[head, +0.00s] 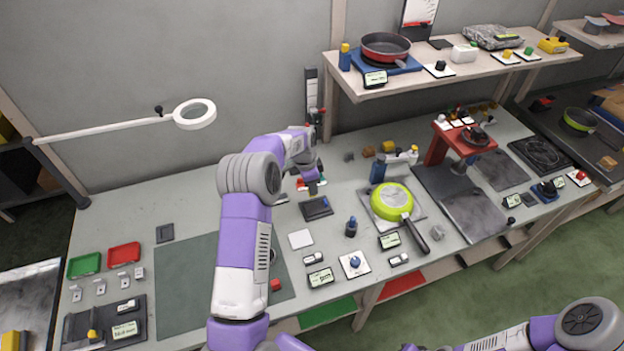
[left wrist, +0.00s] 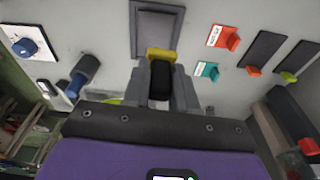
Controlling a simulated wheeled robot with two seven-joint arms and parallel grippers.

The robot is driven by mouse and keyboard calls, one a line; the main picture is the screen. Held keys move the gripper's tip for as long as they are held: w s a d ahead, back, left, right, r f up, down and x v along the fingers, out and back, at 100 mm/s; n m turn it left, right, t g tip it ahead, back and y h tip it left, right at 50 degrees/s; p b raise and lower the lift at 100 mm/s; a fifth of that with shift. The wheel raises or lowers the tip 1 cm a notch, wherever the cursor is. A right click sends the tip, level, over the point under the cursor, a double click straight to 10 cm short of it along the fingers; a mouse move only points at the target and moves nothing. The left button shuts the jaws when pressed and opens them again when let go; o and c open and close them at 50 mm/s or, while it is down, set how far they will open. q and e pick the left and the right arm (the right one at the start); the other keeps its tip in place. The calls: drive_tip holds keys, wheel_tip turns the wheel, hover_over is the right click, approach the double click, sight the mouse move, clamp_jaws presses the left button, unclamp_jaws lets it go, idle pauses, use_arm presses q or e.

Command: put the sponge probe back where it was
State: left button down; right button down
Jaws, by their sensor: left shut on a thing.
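In the left wrist view my left gripper (left wrist: 160,82) is shut on the sponge probe, which has a black body (left wrist: 160,84) and a yellow pad (left wrist: 159,54) at its far end. Just beyond the yellow pad is a dark grey rectangular holder (left wrist: 157,17) with a raised rim. I cannot tell whether the probe touches it. In the head view the left gripper (head: 313,186) is over the middle of the bench, just behind a dark rectangular pad (head: 317,209); the probe is hard to make out there. My right gripper is out of view.
Red (left wrist: 222,38), teal (left wrist: 207,71), orange (left wrist: 254,70) and green pieces stand right of the gripper in the wrist view. A dark blue bottle (head: 351,227), a blue knob (head: 355,263) and a lime pan (head: 391,199) stand nearby. A shelf (head: 455,72) overhangs the bench's back right.

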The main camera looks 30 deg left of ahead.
use_arm(q)
drive_tip(key=shift+r, duration=0.55)
